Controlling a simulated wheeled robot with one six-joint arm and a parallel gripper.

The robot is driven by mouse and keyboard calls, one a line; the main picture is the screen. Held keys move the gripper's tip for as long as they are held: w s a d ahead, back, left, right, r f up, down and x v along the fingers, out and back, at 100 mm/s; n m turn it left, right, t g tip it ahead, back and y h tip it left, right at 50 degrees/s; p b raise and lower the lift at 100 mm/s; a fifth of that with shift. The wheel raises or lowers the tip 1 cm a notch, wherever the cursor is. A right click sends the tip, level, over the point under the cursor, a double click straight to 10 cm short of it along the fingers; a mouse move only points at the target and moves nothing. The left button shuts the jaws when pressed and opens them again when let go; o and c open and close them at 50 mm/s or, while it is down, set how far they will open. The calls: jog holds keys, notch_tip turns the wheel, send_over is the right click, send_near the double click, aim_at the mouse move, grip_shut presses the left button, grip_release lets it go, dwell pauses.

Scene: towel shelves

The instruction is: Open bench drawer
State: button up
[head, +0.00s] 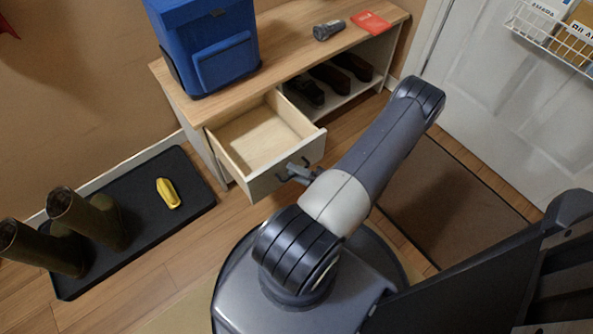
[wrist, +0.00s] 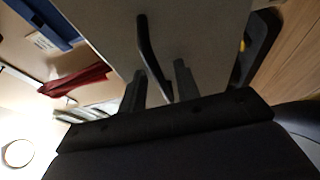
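The bench drawer (head: 262,138) is pulled well out from the bench (head: 183,104), and its inside looks empty. Its pale front (head: 268,184) faces my base and carries a dark bar handle (head: 306,161). My gripper (head: 297,173) is at this handle, partly hidden by my arm in the head view. In the wrist view the handle (wrist: 150,48) runs between the two fingers of my gripper (wrist: 159,80). Gaps show beside the bar, so the fingers look apart around it, not clamped on it.
A blue box-shaped bag (head: 215,48), a flashlight (head: 328,31) and a red card (head: 370,22) are on the bench top. Dark shoes (head: 305,90) sit in its open shelf. Boots (head: 88,219) and a yellow object (head: 168,193) are on a black mat (head: 190,205) at left.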

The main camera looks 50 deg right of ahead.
jog(key=s+d+p, duration=0.1)
jog(key=s, duration=0.9)
jog(key=shift+s+d+p, duration=0.35)
jog(key=shift+w, duration=0.1)
jog(key=shift+w+a+b, duration=0.25)
jog(key=shift+w+b, duration=0.05)
jog(key=shift+w, duration=1.5)
jog(key=shift+w+a+b, duration=0.25)
jog(key=shift+w+a, duration=0.05)
jog(key=shift+w, duration=1.45)
jog(key=shift+w+a+b, duration=0.25)
jog(key=shift+w+b, duration=0.05)
jog(key=shift+w, duration=1.5)
jog(key=shift+s+f, duration=0.1)
jog(key=shift+f, duration=0.05)
